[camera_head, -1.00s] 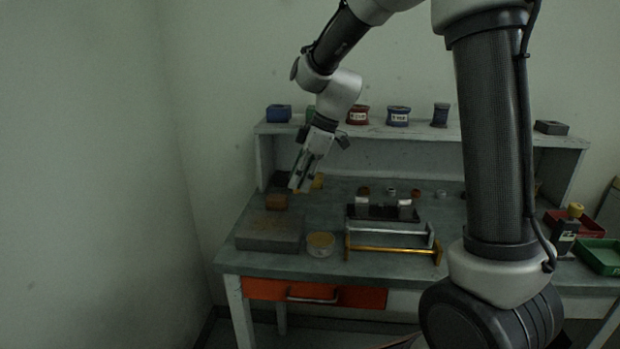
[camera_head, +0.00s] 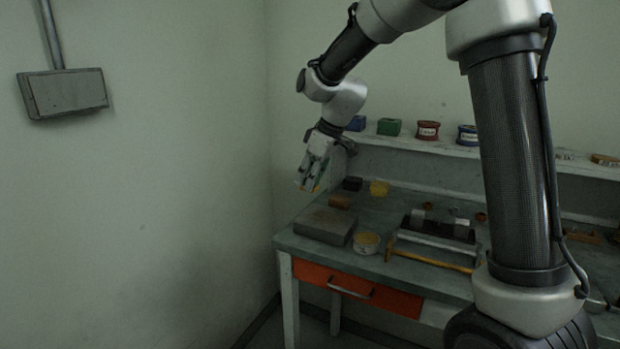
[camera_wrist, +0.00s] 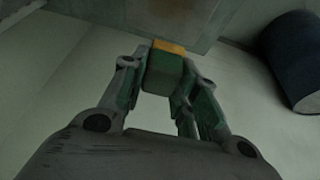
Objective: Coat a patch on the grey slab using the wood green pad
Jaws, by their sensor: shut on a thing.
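In the head view only a little of the pad's orange tip (camera_head: 316,189) shows. The grey slab (camera_head: 325,226) lies flat at the left end of the workbench, apart from the pad.
A round tin with yellowish contents (camera_head: 366,243) stands right of the slab. Behind are a brown block (camera_head: 340,202), a black block (camera_head: 352,184) and a yellow block (camera_head: 378,188). Handled bars (camera_head: 433,257) lie farther right. A grey box (camera_head: 64,93) hangs at upper left.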

